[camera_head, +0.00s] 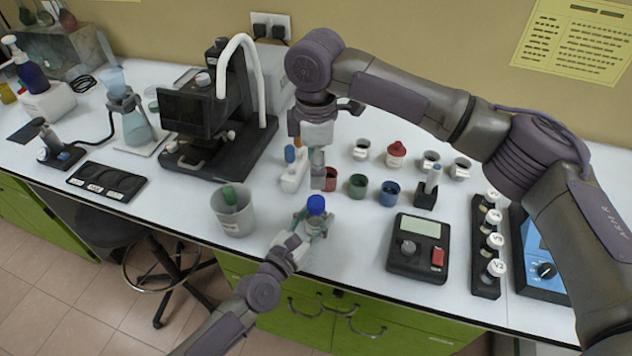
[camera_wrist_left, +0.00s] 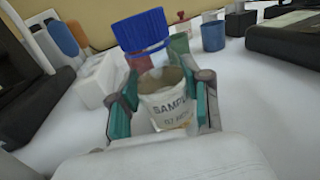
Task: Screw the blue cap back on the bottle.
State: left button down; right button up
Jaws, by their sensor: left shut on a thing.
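The sample bottle (camera_wrist_left: 168,104), clear with a white label, stands between the teal-padded fingers of my left gripper (camera_head: 313,228). The left gripper is shut on it near the table's front edge; its fingers also show in the left wrist view (camera_wrist_left: 160,100).
Red (camera_head: 331,184), green (camera_head: 358,186) and blue (camera_head: 389,193) cups stand behind the bottle. A grey beaker (camera_head: 233,211) is left, a meter (camera_head: 418,248) right. A white holder (camera_head: 293,173) stands near the right gripper. The table between bottle and meter is clear.

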pick_arm(q)
jog(key=shift+c, duration=2.1)
grip_release()
pick_arm(e)
notch_tip(320, 180, up, 2)
pick_arm(q)
jog(key=shift+s, duration=0.1)
jog(key=v, duration=1.2)
jog(key=shift+a+f, duration=0.1)
pick_arm(e)
jog(key=shift+a, duration=0.1)
